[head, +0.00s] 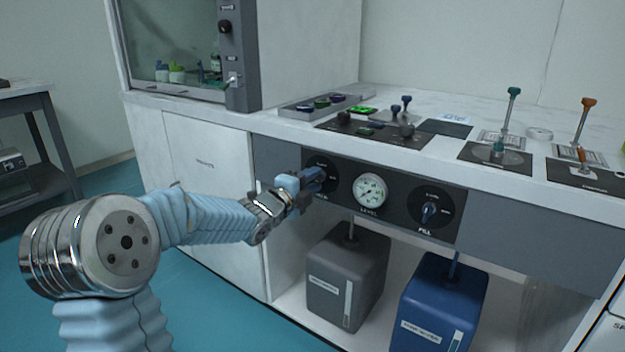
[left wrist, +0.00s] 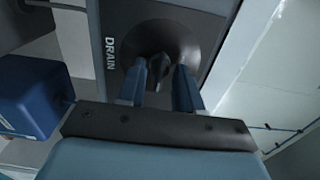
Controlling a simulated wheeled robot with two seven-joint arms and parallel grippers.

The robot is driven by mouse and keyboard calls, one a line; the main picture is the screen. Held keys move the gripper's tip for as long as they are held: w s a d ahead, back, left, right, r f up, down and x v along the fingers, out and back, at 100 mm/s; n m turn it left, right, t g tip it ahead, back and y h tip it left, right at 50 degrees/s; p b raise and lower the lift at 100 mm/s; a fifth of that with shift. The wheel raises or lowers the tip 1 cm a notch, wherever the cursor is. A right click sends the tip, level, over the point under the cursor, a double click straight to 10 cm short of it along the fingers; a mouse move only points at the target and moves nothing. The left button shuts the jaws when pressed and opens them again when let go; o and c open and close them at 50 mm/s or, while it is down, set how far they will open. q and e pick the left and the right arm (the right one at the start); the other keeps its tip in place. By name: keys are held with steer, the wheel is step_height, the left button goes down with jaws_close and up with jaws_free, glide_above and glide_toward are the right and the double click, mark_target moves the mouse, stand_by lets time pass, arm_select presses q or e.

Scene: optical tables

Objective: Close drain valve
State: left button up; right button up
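The drain valve is a black round dial (head: 321,162) with a knob, at the left end of the dark control panel below the worktop. In the head view my left gripper (head: 318,178) is at this dial and hides much of it. In the left wrist view the dark knob (left wrist: 159,66) is beside the word DRAIN. The blue fingers of my left gripper (left wrist: 160,80) stand apart, one on each side of the knob. A narrow gap seems to show beside the knob; contact is hard to make out. My right gripper is not in view.
The level gauge (head: 370,190) and the fill knob (head: 429,212) are right of the drain dial. A grey container (head: 345,280) and a blue container (head: 440,305) stand below the panel. Valves with tall handles (head: 508,110) stand on the worktop. A white cabinet door (head: 215,190) is at left.

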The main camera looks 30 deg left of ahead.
arm_select(q)
steer(key=shift+w, duration=0.25)
jaws_close()
